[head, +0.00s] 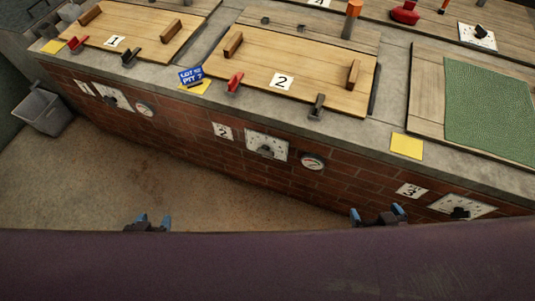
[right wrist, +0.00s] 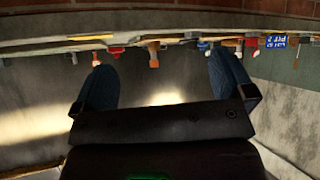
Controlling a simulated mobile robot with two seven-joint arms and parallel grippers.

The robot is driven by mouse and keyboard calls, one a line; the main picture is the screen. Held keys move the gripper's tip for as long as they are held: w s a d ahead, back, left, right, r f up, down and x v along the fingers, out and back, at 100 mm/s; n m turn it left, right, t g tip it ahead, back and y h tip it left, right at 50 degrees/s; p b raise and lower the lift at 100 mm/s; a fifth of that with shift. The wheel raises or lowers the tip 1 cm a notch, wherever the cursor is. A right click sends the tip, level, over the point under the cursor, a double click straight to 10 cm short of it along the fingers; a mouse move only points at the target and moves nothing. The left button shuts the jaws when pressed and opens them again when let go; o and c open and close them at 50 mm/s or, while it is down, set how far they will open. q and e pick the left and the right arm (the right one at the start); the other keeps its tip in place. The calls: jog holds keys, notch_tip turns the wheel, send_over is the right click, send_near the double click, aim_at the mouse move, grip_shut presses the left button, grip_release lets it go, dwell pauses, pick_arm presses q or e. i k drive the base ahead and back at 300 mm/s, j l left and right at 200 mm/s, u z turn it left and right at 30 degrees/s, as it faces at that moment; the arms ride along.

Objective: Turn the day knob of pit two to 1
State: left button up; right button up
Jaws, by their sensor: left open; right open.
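The day knob of pit two (head: 265,151) is a dark knob on a white dial plate (head: 281,143) on the brick front, right of a "2" sign (head: 222,131). The dial's figures are too small to read. The wooden lid of pit two (head: 310,68) lies above it, with a "2" card. My left gripper (head: 153,219) is open and empty, low and left of the dial, apart from it. My right gripper (head: 379,213) is open and empty, low and right of the dial; its blue fingers also show in the right wrist view (right wrist: 165,82).
A round gauge (head: 312,162) sits just right of the dial. Pit one's dial (head: 112,98) is at left and pit three's dial (head: 462,207) at right. The floor (head: 150,180) before the wall is clear; a grey bin (head: 45,110) stands far left.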

aim_at(265, 152)
jog(key=j+z, duration=0.3)
jog(key=z, duration=0.15)
jog(key=i+j+z, duration=0.1)
jog(key=j+z, duration=0.2)
jog(key=z, duration=0.2)
jog(key=j+z, duration=0.15)
jog(key=j, duration=0.3)
jog(key=k+j+z, duration=0.2)
jog(key=j, duration=0.2)
jog(key=k+j, duration=0.1)
jog(key=j, duration=0.4)
jog(key=k+j, duration=0.1)
jog(key=j, duration=0.4)
jog(key=j+z, duration=0.1)
jog(key=j, duration=0.4)
jog(key=k+j, duration=0.2)
jog(key=j, duration=0.3)
jog(key=k+j, duration=0.1)
jog(key=j, duration=0.4)
jog(key=i+j, duration=0.3)
jog(key=i, duration=0.2)
jog(key=l+z, duration=0.05)
